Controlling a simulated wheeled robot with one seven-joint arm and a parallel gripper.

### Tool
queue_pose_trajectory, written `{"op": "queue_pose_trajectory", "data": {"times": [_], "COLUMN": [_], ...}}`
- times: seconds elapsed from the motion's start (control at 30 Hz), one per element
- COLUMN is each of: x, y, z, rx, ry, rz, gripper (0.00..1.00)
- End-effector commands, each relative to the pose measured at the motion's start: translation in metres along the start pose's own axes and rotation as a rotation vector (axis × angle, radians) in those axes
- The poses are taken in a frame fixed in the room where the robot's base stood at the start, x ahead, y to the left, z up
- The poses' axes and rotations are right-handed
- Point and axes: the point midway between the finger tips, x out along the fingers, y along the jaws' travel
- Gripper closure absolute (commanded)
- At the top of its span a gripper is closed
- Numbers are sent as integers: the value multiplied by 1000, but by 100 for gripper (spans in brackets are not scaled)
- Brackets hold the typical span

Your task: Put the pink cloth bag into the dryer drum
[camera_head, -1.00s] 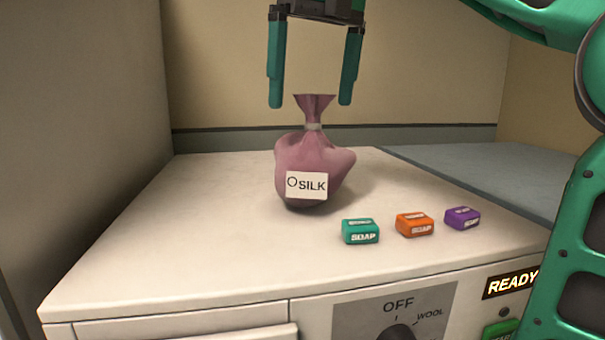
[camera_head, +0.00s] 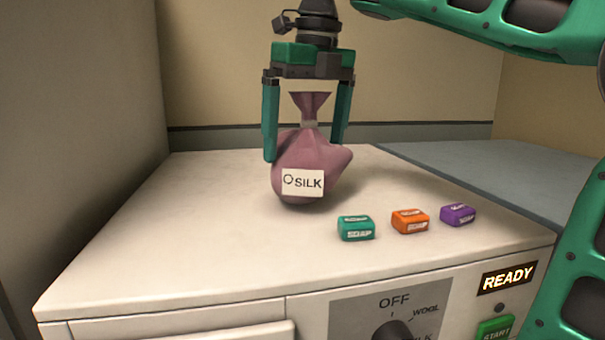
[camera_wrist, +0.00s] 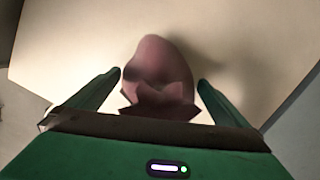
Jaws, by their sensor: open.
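The pink cloth bag (camera_head: 309,165) stands upright on top of the white machine (camera_head: 190,235), with a gathered neck and a white tag reading SILK. My gripper (camera_head: 305,155) points down over it, open, with one green finger on each side of the bag's neck. The wrist view shows the bag (camera_wrist: 160,75) between the spread fingers of my gripper (camera_wrist: 160,80), with a gap on either side at the neck. The dryer drum is not in view.
Three soap bars, green (camera_head: 356,228), orange (camera_head: 410,221) and purple (camera_head: 457,214), lie right of the bag. The front panel has a dial (camera_head: 393,331), a lit READY sign (camera_head: 507,278) and a green START button (camera_head: 496,328). The machine top is clear at left.

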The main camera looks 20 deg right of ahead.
Motion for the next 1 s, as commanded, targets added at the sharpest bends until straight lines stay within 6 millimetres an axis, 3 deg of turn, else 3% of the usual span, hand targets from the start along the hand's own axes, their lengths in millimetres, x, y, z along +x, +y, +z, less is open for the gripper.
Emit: {"op": "queue_pose_trajectory", "data": {"times": [0.5, 0.57, 0.7, 1.0], "x": [11, 11, 11, 9], "y": [1, 1, 1, 2], "z": [0, 0, 0, 0], "rx": [-3, -3, -3, -3], "ry": [2, 2, 1, 0], "rz": [2, 2, 2, 2], "gripper": [0, 12, 45, 45]}}
